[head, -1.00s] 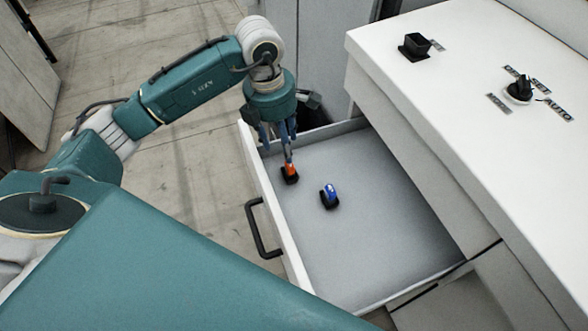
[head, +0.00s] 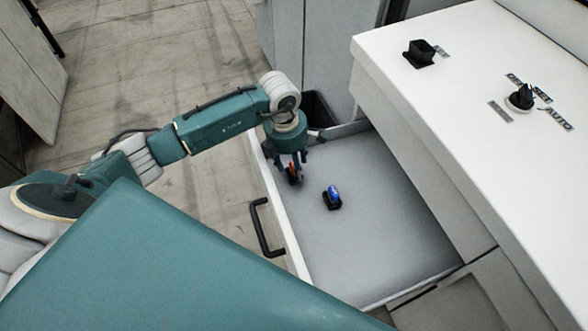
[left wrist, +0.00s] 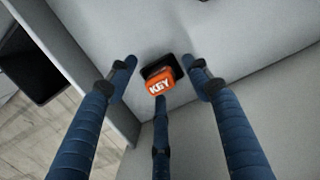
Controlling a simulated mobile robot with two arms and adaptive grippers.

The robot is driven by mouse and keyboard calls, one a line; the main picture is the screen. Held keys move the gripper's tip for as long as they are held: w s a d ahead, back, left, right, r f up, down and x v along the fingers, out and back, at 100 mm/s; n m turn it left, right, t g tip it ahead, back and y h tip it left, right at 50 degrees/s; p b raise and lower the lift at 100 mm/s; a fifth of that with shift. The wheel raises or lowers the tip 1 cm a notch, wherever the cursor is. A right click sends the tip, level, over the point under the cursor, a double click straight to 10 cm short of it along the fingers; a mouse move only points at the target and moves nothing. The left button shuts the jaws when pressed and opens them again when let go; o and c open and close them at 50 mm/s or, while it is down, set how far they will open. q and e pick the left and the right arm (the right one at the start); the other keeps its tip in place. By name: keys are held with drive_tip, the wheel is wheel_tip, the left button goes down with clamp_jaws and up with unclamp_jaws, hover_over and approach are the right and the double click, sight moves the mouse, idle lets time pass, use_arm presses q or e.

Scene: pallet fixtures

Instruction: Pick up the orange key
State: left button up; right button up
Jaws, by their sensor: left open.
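The orange key (left wrist: 161,83), lettered "KEY" and set on a dark base, lies on the drawer floor near the front wall. In the head view the orange key (head: 294,174) is mostly hidden by my left gripper (head: 296,168). My left gripper is above it and open. In the left wrist view its blue fingers (left wrist: 163,85) are spread around the key, with the third finger overlapping its lower edge; I cannot tell whether it touches. My right gripper is not in view.
A blue key (head: 332,197) on a dark base lies close by in the open drawer (head: 395,235). The drawer walls and black handle (head: 266,230) are near my arm. A white cabinet top (head: 465,75) with a knob (head: 522,97) stands at right.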

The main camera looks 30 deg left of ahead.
use_arm(q)
clamp_jaws()
drive_tip(key=shift+r, duration=0.1)
idle(0.3)
